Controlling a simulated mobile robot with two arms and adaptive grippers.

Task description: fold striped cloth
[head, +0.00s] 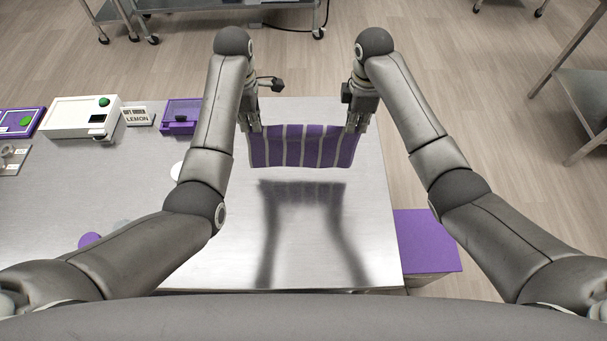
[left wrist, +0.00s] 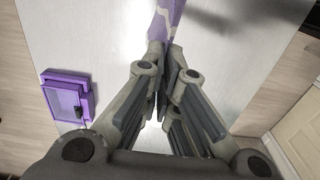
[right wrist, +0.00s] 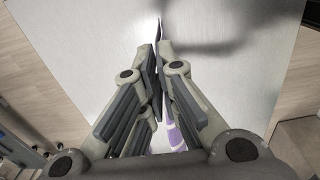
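The striped cloth (head: 302,147) is purple with pale grey stripes and hangs upright above the steel table, stretched between my two grippers. Its reflection shows on the table below. My left gripper (head: 252,129) is shut on the cloth's upper left corner; the cloth shows at its fingertips in the left wrist view (left wrist: 165,22). My right gripper (head: 356,129) is shut on the upper right corner; in the right wrist view a thin edge of cloth (right wrist: 158,32) shows at the fingertips, and a purple part (right wrist: 175,137) shows below the fingers.
The steel table (head: 330,240) is bare under the cloth. A purple round thing (head: 90,240) lies near my left arm. A purple-topped box (head: 425,240) stands right of the table.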

